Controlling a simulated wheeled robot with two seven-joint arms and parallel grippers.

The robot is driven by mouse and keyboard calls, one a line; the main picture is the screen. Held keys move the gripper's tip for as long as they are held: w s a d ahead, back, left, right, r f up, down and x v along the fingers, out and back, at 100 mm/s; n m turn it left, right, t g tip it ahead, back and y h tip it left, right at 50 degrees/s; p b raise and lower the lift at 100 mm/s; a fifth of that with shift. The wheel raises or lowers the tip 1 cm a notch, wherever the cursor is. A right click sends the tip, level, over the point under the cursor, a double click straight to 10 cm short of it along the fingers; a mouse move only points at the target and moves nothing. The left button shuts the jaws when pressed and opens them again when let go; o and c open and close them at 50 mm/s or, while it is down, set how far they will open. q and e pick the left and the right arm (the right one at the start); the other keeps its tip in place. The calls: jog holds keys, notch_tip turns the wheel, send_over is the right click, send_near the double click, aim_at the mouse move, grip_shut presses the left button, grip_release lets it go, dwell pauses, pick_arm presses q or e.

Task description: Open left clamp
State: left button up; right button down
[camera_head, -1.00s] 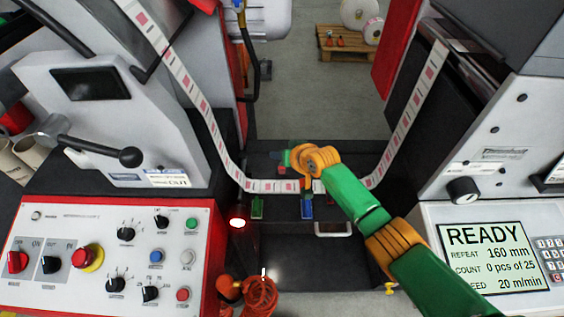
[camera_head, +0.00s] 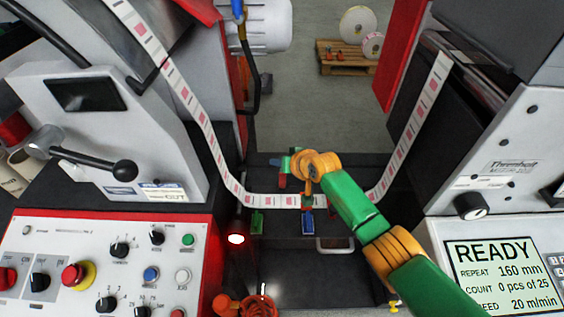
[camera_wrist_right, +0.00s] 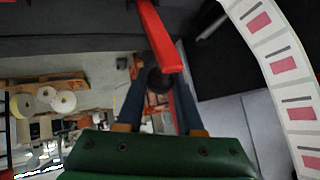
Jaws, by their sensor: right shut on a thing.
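My right arm comes in from the lower right in the head view. Its gripper (camera_head: 287,166) is low over the splice table, above the label web. In the right wrist view the dark fingers (camera_wrist_right: 159,82) are shut around a dark round knob by a red bar (camera_wrist_right: 156,36), which looks like the left clamp's lever. Part of the red lever (camera_head: 282,181) shows just behind the web in the head view. The wrist and fingers hide most of the clamp, so its exact angle cannot be told. My left gripper is not in view.
The label web (camera_head: 262,200) hangs in a loop across the table between the two machine sides. A green block (camera_head: 257,223) and a blue block (camera_head: 307,223) sit at the table's front. The control panel (camera_head: 115,262) is at left, the READY display (camera_head: 497,275) at right.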

jog(key=c, duration=0.8)
grip_release()
jog(key=shift+f, duration=0.1)
jog(key=shift+d+r+p, duration=0.2)
jog(key=shift+p, duration=0.2)
jog(key=shift+p+v, duration=1.15)
jog(key=shift+v, duration=1.9)
jog(key=shift+d+f, duration=0.1)
jog(key=shift+f, duration=0.05)
